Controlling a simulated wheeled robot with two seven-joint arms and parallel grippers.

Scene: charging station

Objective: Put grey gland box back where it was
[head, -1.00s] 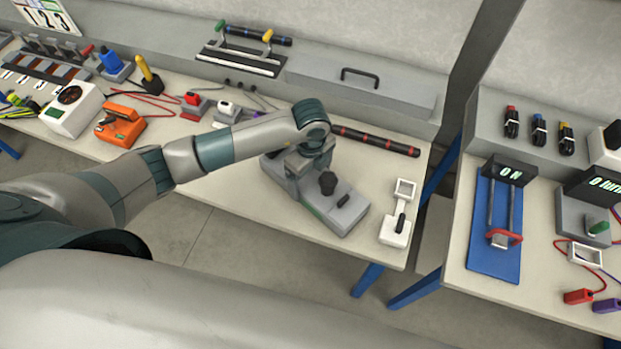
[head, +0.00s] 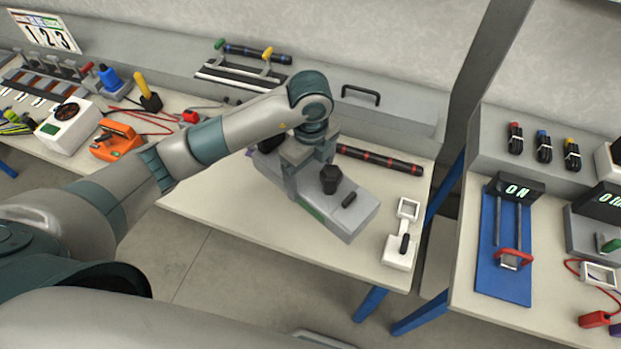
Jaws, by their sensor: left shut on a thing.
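The grey gland box (head: 325,206) is a long grey block with a black gland and a small black bar on top and a green strip on its near side. My left gripper (head: 300,175) comes down from above and is shut on the box near its left end. The box appears to be held a little above the pale table (head: 225,213). The gripper and wrist hide part of the box and the table behind it. My right gripper is not in view.
A black rod with red bands (head: 378,160) lies behind the box. A white handled piece (head: 401,250) stands right of it. A grey case with a handle (head: 345,105) is at the back. The front left of the table is clear. A gap separates the right table.

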